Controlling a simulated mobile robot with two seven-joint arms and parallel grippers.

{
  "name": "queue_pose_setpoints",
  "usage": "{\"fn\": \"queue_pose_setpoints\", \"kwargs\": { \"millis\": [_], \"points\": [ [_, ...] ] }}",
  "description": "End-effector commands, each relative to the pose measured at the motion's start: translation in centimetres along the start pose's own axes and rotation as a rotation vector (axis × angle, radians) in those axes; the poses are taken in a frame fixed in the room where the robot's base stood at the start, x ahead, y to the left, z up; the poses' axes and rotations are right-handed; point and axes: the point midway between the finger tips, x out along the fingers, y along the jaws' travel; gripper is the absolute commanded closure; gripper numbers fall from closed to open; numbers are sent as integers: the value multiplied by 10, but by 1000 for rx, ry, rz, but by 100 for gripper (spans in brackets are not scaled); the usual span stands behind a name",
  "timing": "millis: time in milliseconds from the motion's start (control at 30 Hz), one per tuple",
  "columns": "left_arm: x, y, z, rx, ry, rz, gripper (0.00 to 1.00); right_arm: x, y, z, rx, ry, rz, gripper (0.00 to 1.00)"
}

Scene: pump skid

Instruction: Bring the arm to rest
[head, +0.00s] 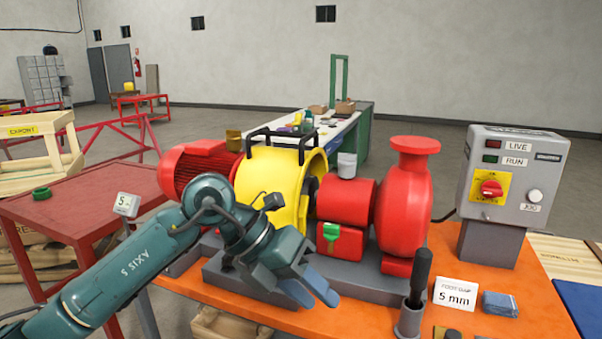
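My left arm comes in from the left, and its teal wrist bends down over the front of the pump skid. My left gripper (318,297) points down and to the right, with its two blue-grey fingers apart and nothing seen between them. It shows in front of the grey skid base (365,286), below the yellow guard (268,174); whether it touches the base I cannot tell. The arm hides part of the red motor (196,166) and the guard. My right gripper is not in view.
The orange bench (410,322) carries a red pump (403,205), a control box (510,175), a black-handled tool (418,278) in a holder, a "5 mm" card (455,294) and a blue block (500,304). A red table (80,202) stands left.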

Motion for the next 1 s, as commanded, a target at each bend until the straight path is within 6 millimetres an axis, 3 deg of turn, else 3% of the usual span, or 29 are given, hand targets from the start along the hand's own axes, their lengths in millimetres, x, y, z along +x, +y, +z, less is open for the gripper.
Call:
{"fn": "queue_pose_setpoints", "kwargs": {
  "millis": [100,200,300,367,467,567,667,800,900,1000],
  "points": [
    [26,-35,-17,-58,-13,-333,64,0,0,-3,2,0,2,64],
    [30,-62,-23,-166,-76,-648,64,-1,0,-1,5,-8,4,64],
    [20,-73,-21,-333,-181,-940,64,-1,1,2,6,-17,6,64],
    [11,-68,-18,-460,-261,-1092,64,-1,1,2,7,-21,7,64],
    [0,-41,-14,-712,-411,-1298,64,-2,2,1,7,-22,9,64],
    [-2,6,-19,-1012,-575,-1437,64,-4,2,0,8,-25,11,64],
    [10,65,-40,-1352,-740,-1497,64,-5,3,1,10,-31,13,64],
    [48,143,-103,-1850,-933,-1443,64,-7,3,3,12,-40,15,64],
    [78,178,-159,-2163,-1015,-1336,64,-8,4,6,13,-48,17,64],
    [104,196,-212,-2413,-1055,-1212,64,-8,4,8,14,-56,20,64]
  ]
}}
